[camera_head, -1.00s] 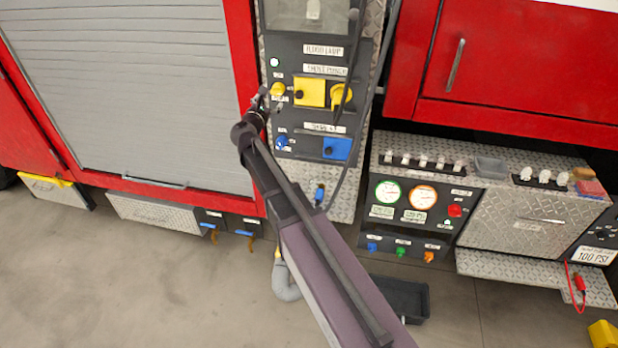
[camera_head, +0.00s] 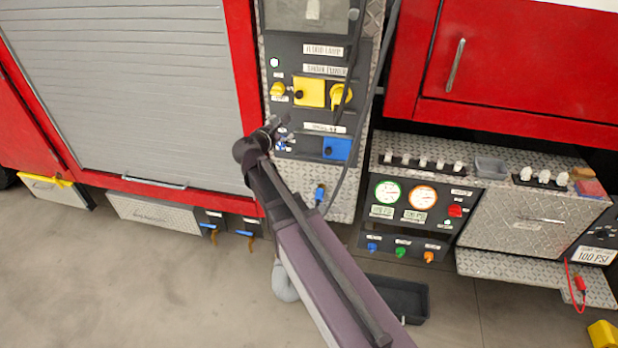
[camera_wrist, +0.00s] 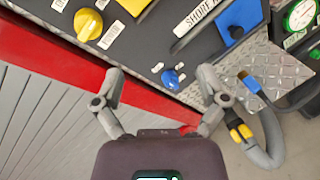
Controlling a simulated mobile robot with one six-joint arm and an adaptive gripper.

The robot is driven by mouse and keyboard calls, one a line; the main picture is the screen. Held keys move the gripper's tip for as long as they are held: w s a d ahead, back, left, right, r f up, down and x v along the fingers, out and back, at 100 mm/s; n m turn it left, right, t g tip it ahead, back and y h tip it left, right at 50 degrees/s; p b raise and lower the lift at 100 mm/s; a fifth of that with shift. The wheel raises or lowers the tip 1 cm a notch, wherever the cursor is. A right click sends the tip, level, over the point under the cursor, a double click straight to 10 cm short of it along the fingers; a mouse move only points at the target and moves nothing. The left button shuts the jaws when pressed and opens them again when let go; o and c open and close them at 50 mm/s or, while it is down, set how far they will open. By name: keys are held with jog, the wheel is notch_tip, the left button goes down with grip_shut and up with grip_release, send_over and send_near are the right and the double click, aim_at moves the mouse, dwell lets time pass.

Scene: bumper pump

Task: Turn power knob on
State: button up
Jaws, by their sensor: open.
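A small yellow knob (camera_head: 278,90) sits at the left of the black panel, beside a yellow socket cover (camera_head: 309,92). In the wrist view the yellow knob (camera_wrist: 88,25) is at upper left, outside my fingers. A small blue knob (camera_wrist: 171,78) lies between my fingertips in the wrist view, with a gap on both sides. My gripper (camera_wrist: 163,73) is open and empty, pointing at the panel. In the head view my gripper (camera_head: 281,128) is in front of the lower left of the panel and partly covers the blue knob.
A blue socket cover (camera_head: 337,148) is right of the blue knob. A yellow plug (camera_head: 340,95) and a dark hanging cable are at the panel's right. A grey hose (camera_wrist: 262,140) is right of my gripper. A gauge panel (camera_head: 410,215) stands further right.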

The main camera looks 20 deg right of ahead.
jog(key=s+d+f+m+g+y, duration=0.3)
jog(key=s+f+m+g, duration=0.4)
jog(key=s+f+m, duration=0.3)
jog(key=shift+s+d+f+m+y, duration=0.25)
jog(key=shift+s+d+m+y, duration=0.15)
jog(key=shift+s+d+m, duration=0.85)
jog(key=shift+s+a+g, duration=0.2)
jog(key=shift+a+g, duration=0.1)
jog(key=shift+a, duration=0.05)
jog(key=s+a+f+m+g+y, duration=0.2)
jog(key=s+m+y, duration=0.1)
jog(key=s, duration=0.3)
jog(key=s+a+f+m+g+y, duration=0.2)
jog(key=s+m+y, duration=0.1)
jog(key=s+m, duration=0.2)
jog(key=shift+s+a, duration=0.3)
jog(key=shift+s, duration=0.45)
jog(key=shift+f, duration=0.1)
